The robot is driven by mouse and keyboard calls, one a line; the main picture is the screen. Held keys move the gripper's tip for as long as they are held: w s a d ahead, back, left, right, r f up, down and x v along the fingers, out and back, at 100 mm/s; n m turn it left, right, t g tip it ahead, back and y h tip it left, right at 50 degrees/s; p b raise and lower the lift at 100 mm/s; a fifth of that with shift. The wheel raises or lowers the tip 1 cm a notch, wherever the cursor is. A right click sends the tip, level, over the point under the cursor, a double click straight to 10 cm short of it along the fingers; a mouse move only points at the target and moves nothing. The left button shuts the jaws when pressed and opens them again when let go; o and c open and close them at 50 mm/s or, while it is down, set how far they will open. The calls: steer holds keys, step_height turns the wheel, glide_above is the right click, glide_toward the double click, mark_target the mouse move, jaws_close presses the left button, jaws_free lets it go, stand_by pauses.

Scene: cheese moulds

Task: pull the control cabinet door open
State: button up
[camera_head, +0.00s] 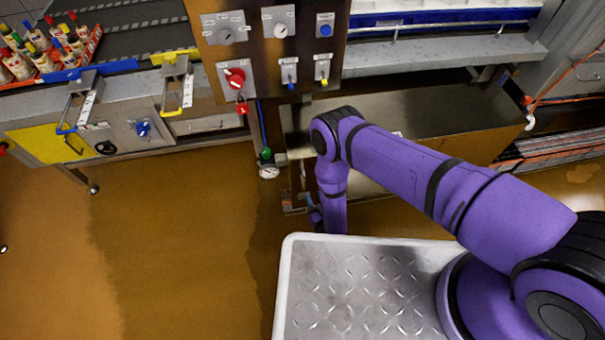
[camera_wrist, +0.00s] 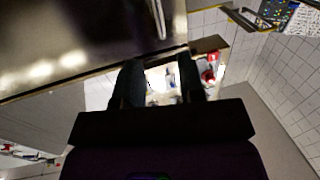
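In the wrist view a dark, shiny metal panel (camera_wrist: 75,40) fills the upper left. A pale bar handle (camera_wrist: 158,18) stands at its right side; I cannot tell for sure that this is the control cabinet door. My gripper (camera_wrist: 158,72) points towards the panel's lower edge, with its two dark fingers apart and a bright gap between them. The handle is beyond the fingertips and not between them. In the head view my arm bends down beside the steel equipment, and my gripper is not clearly visible there.
In the head view a brown control panel (camera_head: 262,50) carries knobs, switches and a red padlocked switch. A bench with a yellow door (camera_head: 45,145) and an orange crate of bottles (camera_head: 45,50) stand left. The brown floor (camera_head: 180,240) at left is clear.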

glide_above(304, 187)
steer(key=shift+w+f, duration=0.35)
steer(key=shift+f, duration=0.05)
stand_by(0.4)
jaws_close()
